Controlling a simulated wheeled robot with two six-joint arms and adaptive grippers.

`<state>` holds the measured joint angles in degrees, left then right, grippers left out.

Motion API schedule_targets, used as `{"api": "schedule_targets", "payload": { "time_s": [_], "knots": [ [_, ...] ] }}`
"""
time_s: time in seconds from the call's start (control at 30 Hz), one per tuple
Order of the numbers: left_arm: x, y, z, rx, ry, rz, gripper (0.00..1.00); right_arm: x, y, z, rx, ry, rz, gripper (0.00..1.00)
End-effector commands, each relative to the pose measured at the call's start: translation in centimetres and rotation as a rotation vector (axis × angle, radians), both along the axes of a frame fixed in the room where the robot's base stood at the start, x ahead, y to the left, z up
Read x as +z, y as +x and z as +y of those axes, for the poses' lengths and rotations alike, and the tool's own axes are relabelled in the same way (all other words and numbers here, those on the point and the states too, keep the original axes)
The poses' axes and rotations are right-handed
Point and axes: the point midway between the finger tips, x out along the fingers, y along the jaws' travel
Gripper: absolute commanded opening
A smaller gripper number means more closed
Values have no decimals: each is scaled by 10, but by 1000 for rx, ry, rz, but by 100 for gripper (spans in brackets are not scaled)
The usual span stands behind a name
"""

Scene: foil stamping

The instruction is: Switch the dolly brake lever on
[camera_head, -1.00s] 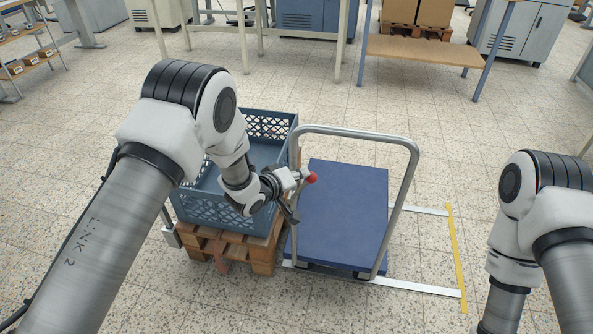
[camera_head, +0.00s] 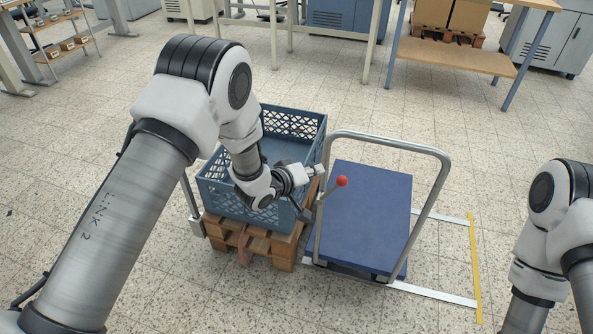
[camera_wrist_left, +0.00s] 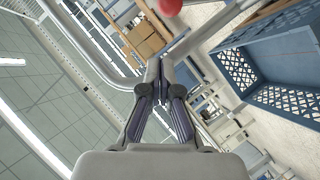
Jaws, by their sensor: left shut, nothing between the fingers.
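The dolly (camera_head: 368,215) has a blue deck and a grey tube handle (camera_head: 440,190). Its brake lever is a thin grey rod with a red ball knob (camera_head: 342,181), beside the left leg of the handle. The knob also shows at the top edge of the left wrist view (camera_wrist_left: 168,6). My left gripper (camera_head: 320,170) is just left of the knob, with a small gap between them. Its fingers (camera_wrist_left: 166,66) are shut and empty. The lever's lower end is hard to make out. My right arm is at the lower right, its gripper out of frame.
A blue crate (camera_head: 222,197) stands on a wooden pallet (camera_head: 285,243) close to the dolly's left side, under my left arm. White and yellow floor strips (camera_head: 474,265) lie right of the dolly. A bench with boxes (camera_head: 450,57) stands behind. Floor between is clear.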

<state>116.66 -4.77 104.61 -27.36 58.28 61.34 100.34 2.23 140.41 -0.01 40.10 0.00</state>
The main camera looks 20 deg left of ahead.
Motion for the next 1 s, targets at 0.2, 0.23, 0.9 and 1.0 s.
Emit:
{"api": "schedule_targets", "payload": {
  "time_s": [0.2, 0.23, 0.9, 1.0],
  "knots": [
    [19, -41, 20, 1, -1, -1, 0, -4, 0, 0, -2, 0, 1, 40],
    [20, -45, 23, 1, -1, 0, 0, -4, 0, 0, -2, 0, 1, 40],
    [26, -60, 29, -1, 0, 4, 0, -2, 0, 0, -1, 0, 1, 40],
    [7, -72, 30, 1, -1, 59, 0, 9, 0, 0, -1, 0, 1, 40]
  ]
}}
